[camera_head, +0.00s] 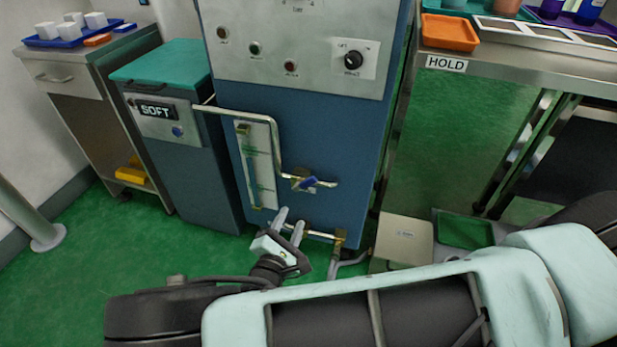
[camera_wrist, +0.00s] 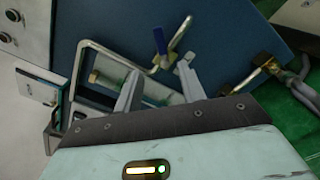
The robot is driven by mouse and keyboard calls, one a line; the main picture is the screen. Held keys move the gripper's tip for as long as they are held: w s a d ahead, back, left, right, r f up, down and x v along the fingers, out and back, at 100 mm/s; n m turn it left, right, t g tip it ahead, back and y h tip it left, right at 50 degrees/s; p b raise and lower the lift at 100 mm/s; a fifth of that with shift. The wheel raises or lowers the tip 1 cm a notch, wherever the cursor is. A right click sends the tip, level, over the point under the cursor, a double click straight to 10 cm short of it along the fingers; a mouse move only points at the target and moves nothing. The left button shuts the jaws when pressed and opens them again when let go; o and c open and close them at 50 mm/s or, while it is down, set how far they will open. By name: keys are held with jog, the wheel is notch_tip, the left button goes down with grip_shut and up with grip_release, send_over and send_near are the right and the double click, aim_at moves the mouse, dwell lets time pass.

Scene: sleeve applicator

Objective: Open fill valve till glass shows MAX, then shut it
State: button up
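The fill valve's blue lever (camera_head: 308,183) sits on a brass body in the pipe on the front of the blue cabinet. In the wrist view the lever (camera_wrist: 160,41) stands beyond my fingertips. The sight glass (camera_head: 262,165) is on a pale upright panel left of the valve, with green marks; its level and the MAX mark are too small to read. In the wrist view my fingers partly cover this panel. My gripper (camera_head: 289,224) is open and empty, below and left of the lever. In the wrist view its fingers (camera_wrist: 158,82) are apart, and neither visibly touches the lever.
A bent pipe (camera_head: 274,130) runs from the SOFT unit (camera_head: 178,65) to the valve. A brass fitting (camera_head: 339,237) with hoses sits low on the cabinet. A dial (camera_head: 353,60) is above. A pale box (camera_head: 404,240) stands right, below the HOLD bench (camera_head: 495,68).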

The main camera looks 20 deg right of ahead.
aim_at(307, 185)
jog(key=b+x, duration=0.2)
jog(key=x, duration=1.4)
jog(key=shift+w+d, duration=0.15)
jog(key=shift+d, duration=0.1)
grip_shut()
